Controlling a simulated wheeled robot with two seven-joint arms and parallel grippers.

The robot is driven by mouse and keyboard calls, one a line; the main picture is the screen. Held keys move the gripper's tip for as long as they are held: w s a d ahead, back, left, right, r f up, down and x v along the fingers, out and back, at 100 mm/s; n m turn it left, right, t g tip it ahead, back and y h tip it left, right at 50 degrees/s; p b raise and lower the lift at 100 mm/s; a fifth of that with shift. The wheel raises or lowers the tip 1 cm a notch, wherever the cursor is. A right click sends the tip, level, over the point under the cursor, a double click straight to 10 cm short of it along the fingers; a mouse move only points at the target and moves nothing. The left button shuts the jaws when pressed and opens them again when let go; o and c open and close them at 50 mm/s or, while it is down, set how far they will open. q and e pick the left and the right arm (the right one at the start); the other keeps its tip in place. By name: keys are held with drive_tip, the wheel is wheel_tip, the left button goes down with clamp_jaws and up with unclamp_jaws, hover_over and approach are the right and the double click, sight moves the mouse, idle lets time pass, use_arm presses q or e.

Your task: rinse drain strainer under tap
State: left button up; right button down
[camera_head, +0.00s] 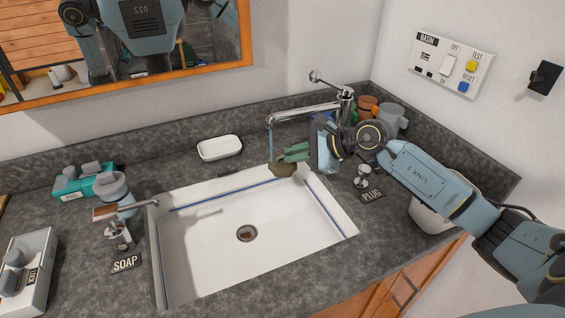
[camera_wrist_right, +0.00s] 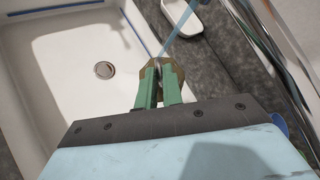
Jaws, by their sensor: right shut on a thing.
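My right gripper (camera_head: 302,153) is shut on the drain strainer (camera_head: 283,170), a small olive-brown disc. It holds it over the back right part of the white sink (camera_head: 200,260). In the right wrist view the green fingers (camera_wrist_right: 158,85) pinch the strainer (camera_wrist_right: 172,74) near its middle, hiding part of it. The chrome tap (camera_head: 305,112) reaches over from the back. A thin blue water stream (camera_head: 271,140) falls from its spout to the strainer; the stream (camera_wrist_right: 180,28) also shows in the wrist view. The drain hole (camera_head: 247,233) is in the sink floor. My left gripper is not in view.
A white soap dish (camera_head: 219,148) stands behind the sink. Cups (camera_head: 391,117) stand right of the tap. A plug knob (camera_head: 362,176) is right of the sink. A soap pump (camera_head: 119,236) and teal box (camera_head: 85,182) are left. The sink's middle is free.

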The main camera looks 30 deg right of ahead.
drive_tip(key=shift+d, duration=0.1)
idle(0.3)
drive_tip(key=shift+s+d+b, duration=0.15)
drive_tip(key=shift+d+b, duration=0.3)
drive_tip(key=shift+b, duration=0.05)
drive_tip(key=shift+a, duration=0.15)
drive_tip(key=shift+a, duration=0.5)
drive_tip(key=shift+d, duration=0.2)
drive_tip(key=shift+d+b, duration=0.4)
drive_tip(key=shift+d, duration=0.05)
drive_tip(key=shift+a, duration=0.25)
drive_tip(key=shift+a, duration=0.4)
